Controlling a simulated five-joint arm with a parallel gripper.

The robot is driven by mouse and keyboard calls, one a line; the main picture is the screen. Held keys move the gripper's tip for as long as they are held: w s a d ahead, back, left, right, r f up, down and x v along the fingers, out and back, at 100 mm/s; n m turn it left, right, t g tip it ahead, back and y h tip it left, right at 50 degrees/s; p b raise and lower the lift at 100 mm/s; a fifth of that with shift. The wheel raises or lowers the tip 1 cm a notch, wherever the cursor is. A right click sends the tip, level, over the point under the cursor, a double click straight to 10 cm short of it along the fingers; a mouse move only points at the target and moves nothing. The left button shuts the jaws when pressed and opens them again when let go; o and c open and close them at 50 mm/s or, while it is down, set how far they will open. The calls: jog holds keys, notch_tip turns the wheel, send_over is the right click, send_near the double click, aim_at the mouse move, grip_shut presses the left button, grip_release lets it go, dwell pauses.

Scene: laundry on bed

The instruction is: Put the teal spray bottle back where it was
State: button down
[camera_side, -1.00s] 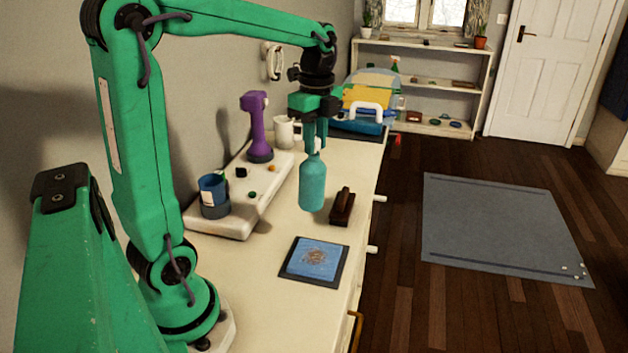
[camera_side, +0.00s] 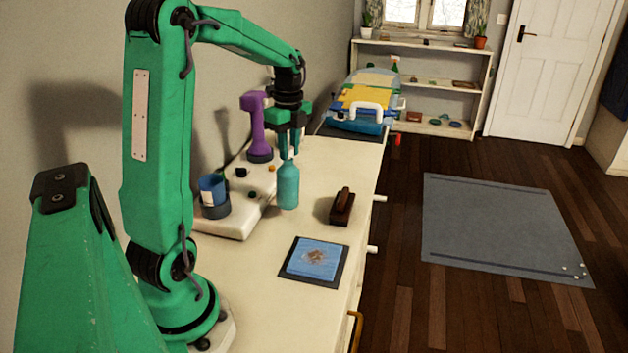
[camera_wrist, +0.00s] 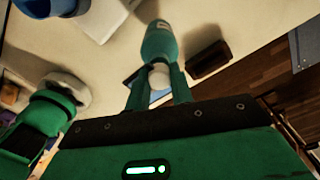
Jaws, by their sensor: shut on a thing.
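The teal spray bottle (camera_side: 288,187) hangs upright below my gripper (camera_side: 289,153) in the side view, next to the right edge of the white raised tray. My gripper is shut on the bottle's top. In the wrist view the bottle (camera_wrist: 160,45) shows between the two green fingers (camera_wrist: 158,85), with its pale cap between them. I cannot tell for sure whether its base touches the table or is slightly above it.
The white tray (camera_side: 232,224) holds a blue cup (camera_side: 212,189), a purple tool (camera_side: 257,125) and small items. A brown brush-like block (camera_side: 342,207) and a blue picture mat (camera_side: 314,260) lie to the right. Table between them is clear.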

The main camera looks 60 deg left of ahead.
aim_at(290, 159)
jog(key=shift+f, duration=0.1)
jog(key=shift+f, duration=1.9)
jog(key=c, duration=1.2)
grip_release()
jog(key=shift+c, duration=0.2)
jog(key=r, duration=1.2)
jog(key=shift+a, duration=0.4)
jog(key=shift+d, duration=0.1)
